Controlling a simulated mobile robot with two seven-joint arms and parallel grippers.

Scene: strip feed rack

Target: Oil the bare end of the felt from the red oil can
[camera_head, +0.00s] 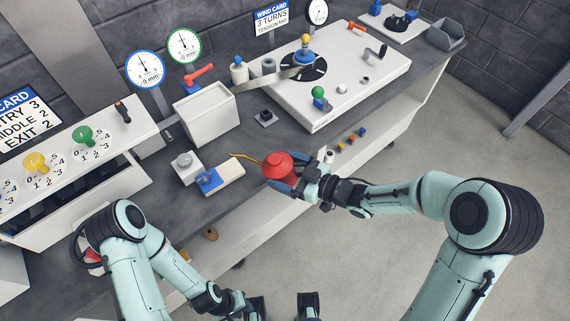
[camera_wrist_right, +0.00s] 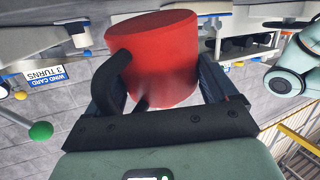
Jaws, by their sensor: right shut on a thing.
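The red oil can (camera_head: 279,165) is held above the front edge of the bench, its thin brass spout pointing left. My right gripper (camera_head: 298,181) is shut on it. In the right wrist view the red can (camera_wrist_right: 160,60) sits between the fingers, with a black handle beside it. The spout tip is above or just behind the cream end of a small block, apparently the felt (camera_head: 231,171); I cannot tell whether they touch. A blue piece (camera_head: 208,181) covers the felt's left part. My left gripper (camera_head: 283,307) is open and empty at the bottom edge.
A white knobbed block (camera_head: 186,165) stands left of the felt. Behind are a white box with a red lever (camera_head: 206,115) and a large white machine with a black disc (camera_head: 320,80). A white panel with coloured knobs (camera_head: 80,150) is at left. Open floor lies in front.

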